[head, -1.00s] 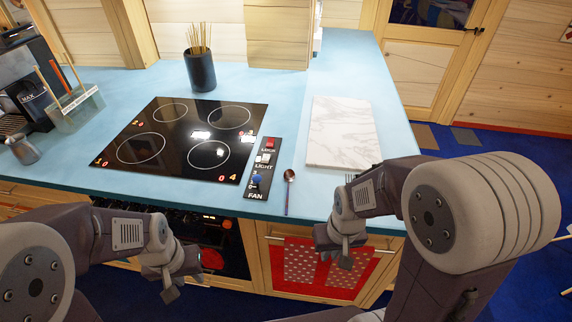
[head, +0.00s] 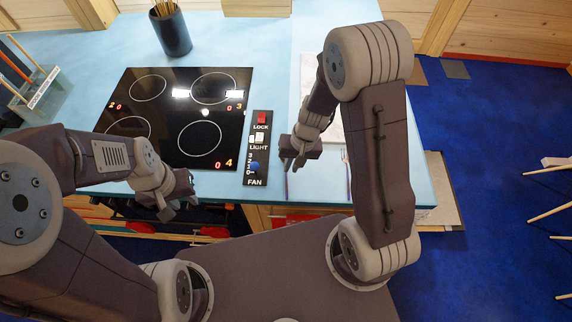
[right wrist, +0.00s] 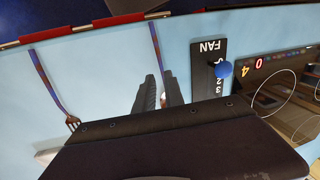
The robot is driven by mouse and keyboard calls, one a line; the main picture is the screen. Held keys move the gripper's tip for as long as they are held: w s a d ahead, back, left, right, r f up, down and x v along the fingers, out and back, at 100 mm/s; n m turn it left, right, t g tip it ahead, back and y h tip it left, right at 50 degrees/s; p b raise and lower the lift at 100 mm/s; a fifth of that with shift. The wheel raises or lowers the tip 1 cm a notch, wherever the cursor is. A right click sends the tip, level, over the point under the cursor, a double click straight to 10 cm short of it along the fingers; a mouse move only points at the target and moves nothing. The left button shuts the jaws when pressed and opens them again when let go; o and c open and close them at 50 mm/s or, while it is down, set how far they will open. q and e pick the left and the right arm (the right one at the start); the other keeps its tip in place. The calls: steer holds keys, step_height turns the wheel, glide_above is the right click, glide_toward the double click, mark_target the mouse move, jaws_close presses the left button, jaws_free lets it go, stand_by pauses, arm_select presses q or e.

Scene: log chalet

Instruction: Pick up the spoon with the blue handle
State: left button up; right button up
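The spoon (head: 287,187) lies on the blue counter, right of the fan panel; its blue and reddish handle points to the front edge. The right gripper (head: 293,164) hides its bowl end in the head view. In the right wrist view, the spoon handle (right wrist: 156,50) runs down to the gap between the fingers of my right gripper (right wrist: 160,82). These fingers are apart, above the spoon's bowl end; I cannot tell if they touch it. My left gripper (head: 179,208) is open and empty, in front of the counter.
A fork (right wrist: 46,84) with a similar handle lies beside the spoon. The cooktop (head: 185,110) and fan panel (head: 259,150) are left of the right gripper. A white marble board (head: 308,75) lies behind it, partly hidden. A dark cup (head: 171,34) holds sticks farther back.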

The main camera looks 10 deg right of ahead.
mark_target(286, 175)
steer(key=f, duration=0.2)
steer(key=a+f+b, duration=0.1)
steer(key=f, duration=0.1)
steer(key=shift+w+a+f, duration=0.1)
steer(key=shift+w+f, duration=0.1)
steer(key=shift+f, duration=0.05)
steer(key=shift+w, duration=0.1)
jaws_close()
